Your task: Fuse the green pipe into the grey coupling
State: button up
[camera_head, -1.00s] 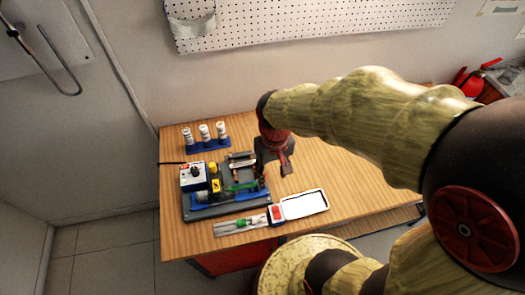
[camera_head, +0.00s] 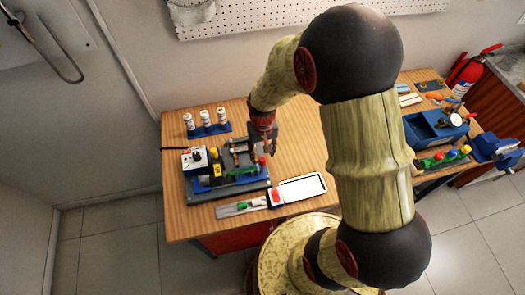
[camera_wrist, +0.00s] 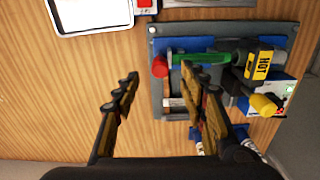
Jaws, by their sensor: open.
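The green pipe (camera_head: 245,172) lies level on the dark fixture plate, and it also shows in the wrist view (camera_wrist: 200,58). A red round part (camera_wrist: 160,66) sits at one end of it; the other end meets the black tool with a yellow HOT label (camera_wrist: 260,65). My gripper (camera_wrist: 160,84) is open and empty, with its fingers spread above the plate's edge; the right finger overlaps the fixture in the picture. In the head view my gripper (camera_head: 267,146) hangs over the right side of the plate. I cannot single out the grey coupling with certainty; a pale cylinder (camera_wrist: 176,103) shows partly behind the right finger.
The dark plate (camera_wrist: 160,42) carries a white control box (camera_head: 195,159). A blue rack (camera_head: 208,132) with white bottles stands behind. A white tray (camera_head: 303,187) lies in front, beside a strip with small parts (camera_head: 240,208). A blue toolbox (camera_head: 434,127) stands right.

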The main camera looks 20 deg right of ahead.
aim_at(261, 159)
jog(key=shift+f+b, duration=2.15)
jog(key=shift+f, duration=1.25)
jog(key=shift+c, duration=1.3)
jog(key=c, duration=0.7)
jog(key=shift+a, duration=0.2)
jog(key=shift+w+a, duration=0.15)
jog(key=shift+a, duration=0.45)
jog(key=shift+w+a, duration=0.15)
jog(key=shift+a, duration=0.45)
jog(key=shift+o, duration=0.2)
